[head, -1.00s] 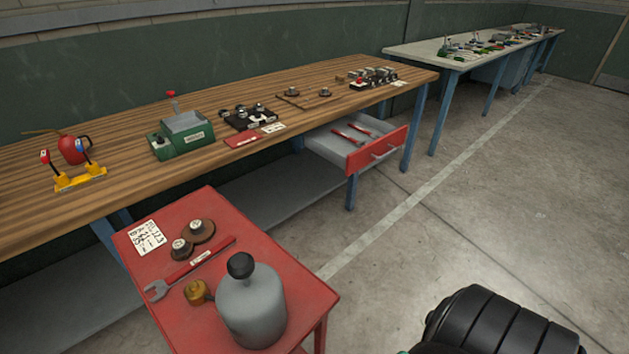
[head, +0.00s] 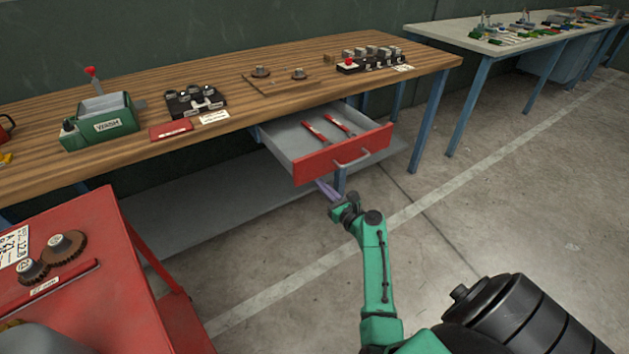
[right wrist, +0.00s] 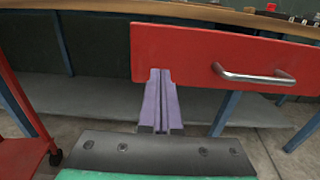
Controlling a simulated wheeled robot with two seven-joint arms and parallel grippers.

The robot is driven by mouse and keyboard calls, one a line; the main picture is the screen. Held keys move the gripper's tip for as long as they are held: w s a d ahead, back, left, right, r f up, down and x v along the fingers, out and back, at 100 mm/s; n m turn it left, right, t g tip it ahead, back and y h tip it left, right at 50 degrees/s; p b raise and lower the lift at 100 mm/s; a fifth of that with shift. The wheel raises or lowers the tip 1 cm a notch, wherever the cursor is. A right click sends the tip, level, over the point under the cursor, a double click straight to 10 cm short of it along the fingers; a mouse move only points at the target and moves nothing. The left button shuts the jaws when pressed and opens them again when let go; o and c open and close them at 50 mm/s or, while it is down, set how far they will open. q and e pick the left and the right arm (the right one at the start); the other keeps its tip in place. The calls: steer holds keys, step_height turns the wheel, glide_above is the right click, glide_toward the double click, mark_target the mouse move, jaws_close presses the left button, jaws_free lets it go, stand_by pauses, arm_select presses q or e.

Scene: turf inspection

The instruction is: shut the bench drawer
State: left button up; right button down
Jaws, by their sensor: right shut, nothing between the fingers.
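The bench drawer (head: 342,150) is pulled out from under the wooden bench. It has a grey tray, a red front and a bar handle, and two red-handled tools (head: 328,130) lie in it. My right gripper (head: 325,187) is shut and empty, just below and in front of the left part of the drawer front. In the right wrist view its purple fingers (right wrist: 160,75) overlap the lower left of the red front (right wrist: 200,58), left of the handle (right wrist: 255,76). I cannot tell whether they touch it. My left gripper is not in view.
The wooden bench (head: 220,75) carries a green box (head: 100,120) and several parts. A red cart (head: 110,250) stands at the lower left. A second bench (head: 470,38) stands at the far right. The floor to the right is clear.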

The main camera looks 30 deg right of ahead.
mark_target(309, 171)
steer(key=w+b, duration=0.1)
steer(key=w, duration=0.3)
steer(key=shift+w, duration=0.1)
steer(key=shift+w+d, duration=0.1)
steer(key=shift+w, duration=0.1)
